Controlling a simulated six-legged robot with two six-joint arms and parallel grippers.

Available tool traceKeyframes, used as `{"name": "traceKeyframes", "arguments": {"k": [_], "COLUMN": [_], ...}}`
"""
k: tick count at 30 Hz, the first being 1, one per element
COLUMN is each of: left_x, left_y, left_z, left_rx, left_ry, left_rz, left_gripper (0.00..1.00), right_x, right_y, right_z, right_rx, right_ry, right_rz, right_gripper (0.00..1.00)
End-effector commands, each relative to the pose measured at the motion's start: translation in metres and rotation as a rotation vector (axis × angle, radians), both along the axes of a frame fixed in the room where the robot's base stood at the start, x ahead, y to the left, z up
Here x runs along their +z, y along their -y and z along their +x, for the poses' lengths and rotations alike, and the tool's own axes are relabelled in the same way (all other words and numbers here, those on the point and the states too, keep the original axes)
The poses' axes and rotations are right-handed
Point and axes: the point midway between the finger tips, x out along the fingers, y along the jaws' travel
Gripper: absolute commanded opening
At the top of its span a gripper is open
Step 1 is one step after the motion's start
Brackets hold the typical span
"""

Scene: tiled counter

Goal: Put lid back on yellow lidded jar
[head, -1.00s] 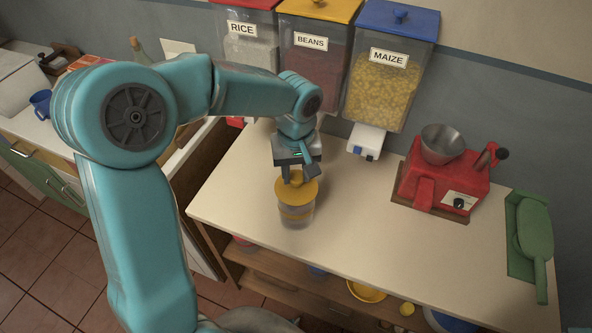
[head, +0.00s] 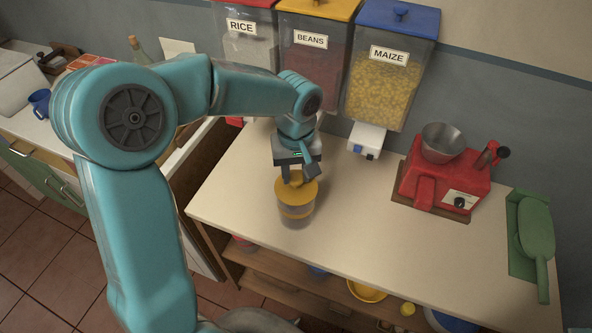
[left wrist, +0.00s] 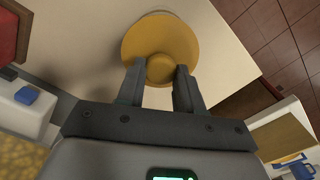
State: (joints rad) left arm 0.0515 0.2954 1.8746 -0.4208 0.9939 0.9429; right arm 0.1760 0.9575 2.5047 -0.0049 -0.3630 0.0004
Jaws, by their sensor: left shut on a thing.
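The yellow lid (head: 303,190) is a round disc with a knob, and it covers the mouth of the clear jar (head: 296,215). In the left wrist view the lid (left wrist: 150,42) lies between and beyond the two fingers (left wrist: 160,75), with the knob between the tips. The lid hides the jar's rim, so I cannot tell whether it is fully seated. My right gripper is not in view.
Bins of rice (head: 243,45), beans (head: 311,62) and maize (head: 385,85) hang on the wall behind. A red machine (head: 440,180) with a metal bowl and a green scoop (head: 535,230) are at the right. The counter (head: 370,225) is clear around the jar.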

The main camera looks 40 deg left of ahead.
Motion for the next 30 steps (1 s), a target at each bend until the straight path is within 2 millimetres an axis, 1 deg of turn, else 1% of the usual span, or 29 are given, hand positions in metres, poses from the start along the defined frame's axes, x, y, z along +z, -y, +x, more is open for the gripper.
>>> {"name": "traceKeyframes", "arguments": {"k": [8, 9, 11, 12, 18, 20, 21, 30], "left_x": [0.0003, 0.0003, 0.0003, 0.0003, 0.0002, 0.0002, 0.0001, 0.0011], "left_y": [0.0001, 0.0001, 0.0001, 0.0001, 0.0, 0.0, 0.0001, 0.0], "left_z": [0.0001, 0.0001, 0.0001, 0.0001, 0.0, 0.0, -0.0001, 0.0], "left_rx": [0.0, 0.0, 0.0, 0.0, 0.0, 0.0, 0.0, 0.0], "left_ry": [0.0, 0.0, 0.0, 0.0, 0.0, 0.0, 0.0, 0.0], "left_rz": [0.0, 0.0, 0.0, 0.0, 0.0, 0.0, 0.0, 0.0], "left_gripper": [0.07, 0.39, 0.59, 0.66, 0.66, 0.85, 0.91, 0.91], "right_x": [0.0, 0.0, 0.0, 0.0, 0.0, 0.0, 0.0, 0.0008], "right_y": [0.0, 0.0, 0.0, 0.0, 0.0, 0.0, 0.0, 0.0], "right_z": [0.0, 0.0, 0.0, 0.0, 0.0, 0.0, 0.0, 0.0], "right_rx": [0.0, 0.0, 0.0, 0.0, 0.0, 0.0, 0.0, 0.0], "right_ry": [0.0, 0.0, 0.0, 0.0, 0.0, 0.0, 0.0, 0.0], "right_rz": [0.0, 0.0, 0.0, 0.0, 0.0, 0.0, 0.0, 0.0], "right_gripper": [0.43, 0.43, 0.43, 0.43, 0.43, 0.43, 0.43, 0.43]}}
